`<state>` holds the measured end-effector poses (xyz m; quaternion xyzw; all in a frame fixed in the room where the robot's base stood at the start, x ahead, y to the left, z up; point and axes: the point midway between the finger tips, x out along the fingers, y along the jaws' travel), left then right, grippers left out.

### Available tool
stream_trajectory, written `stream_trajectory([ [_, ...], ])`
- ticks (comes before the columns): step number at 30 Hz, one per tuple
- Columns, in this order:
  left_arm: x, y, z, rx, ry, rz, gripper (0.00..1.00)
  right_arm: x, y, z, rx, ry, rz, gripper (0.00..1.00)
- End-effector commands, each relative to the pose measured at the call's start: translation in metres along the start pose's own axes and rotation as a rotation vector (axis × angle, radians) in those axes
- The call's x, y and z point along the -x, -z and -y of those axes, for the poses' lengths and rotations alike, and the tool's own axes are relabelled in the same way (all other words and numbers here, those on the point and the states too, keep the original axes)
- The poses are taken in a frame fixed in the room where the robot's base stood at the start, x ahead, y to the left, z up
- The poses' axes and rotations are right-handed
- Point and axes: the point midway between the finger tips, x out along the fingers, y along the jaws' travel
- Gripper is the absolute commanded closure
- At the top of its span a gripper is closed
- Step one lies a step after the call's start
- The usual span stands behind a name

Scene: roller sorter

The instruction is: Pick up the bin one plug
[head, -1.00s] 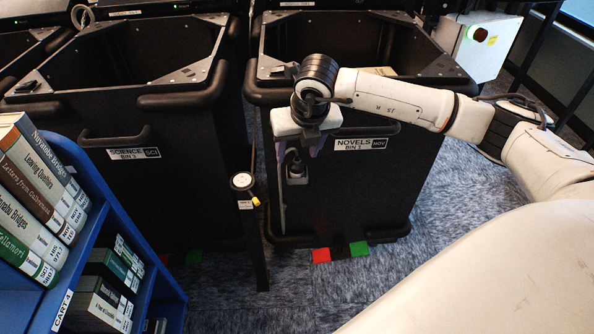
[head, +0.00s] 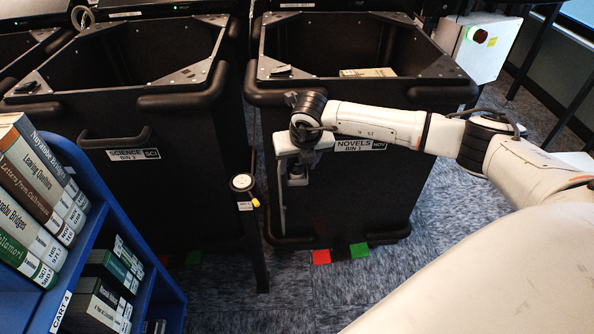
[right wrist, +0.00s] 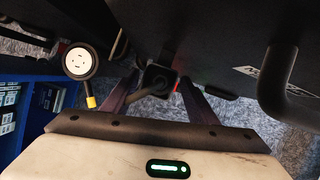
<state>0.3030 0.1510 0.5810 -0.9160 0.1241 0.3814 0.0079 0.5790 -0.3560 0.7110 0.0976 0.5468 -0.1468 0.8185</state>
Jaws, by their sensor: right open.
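The bin one plug (head: 296,176) is a dark block low in front of the Novels bin 1 (head: 345,195), partly hidden by my gripper. In the right wrist view the plug (right wrist: 158,79) shows as a black block between my fingers. My right gripper (head: 298,165) points down over the plug, its fingers open on either side of it. In the right wrist view the two purple fingers (right wrist: 158,98) stand apart; I cannot tell whether they touch it. My left gripper is not in view.
A round white-faced socket (head: 242,182) with a yellow tab sits on a dark post left of my gripper. Science bin 3 (head: 190,190) stands left, with a blue book cart (head: 95,215) in front. Red (head: 321,257) and green (head: 358,250) floor patches lie below bin 1.

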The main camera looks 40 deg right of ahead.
Motion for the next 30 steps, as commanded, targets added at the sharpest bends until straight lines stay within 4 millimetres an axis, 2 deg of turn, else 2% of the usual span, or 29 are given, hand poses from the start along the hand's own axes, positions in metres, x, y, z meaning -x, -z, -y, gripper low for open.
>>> stream_trajectory([
  [3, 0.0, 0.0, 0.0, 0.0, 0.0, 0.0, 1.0, 0.0, 0.0, 0.0, 0.0, 0.0, 0.0, 0.47],
  [4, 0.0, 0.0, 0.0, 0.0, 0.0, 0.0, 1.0, 0.0, 0.0, 0.0, 0.0, 0.0, -0.001, 0.5],
  [12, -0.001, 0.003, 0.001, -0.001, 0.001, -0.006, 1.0, 0.001, 0.0, 0.0, 0.0, 0.0, -0.001, 0.96],
  [19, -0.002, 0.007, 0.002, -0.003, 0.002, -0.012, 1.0, 0.002, -0.001, 0.0, -0.001, -0.001, 0.0, 0.96],
  [22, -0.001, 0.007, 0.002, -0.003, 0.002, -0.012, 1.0, 0.009, -0.004, -0.001, -0.001, -0.002, 0.002, 0.96],
  [30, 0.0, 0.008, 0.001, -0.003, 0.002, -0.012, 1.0, 0.057, -0.025, -0.001, -0.002, -0.003, 0.004, 0.96],
])
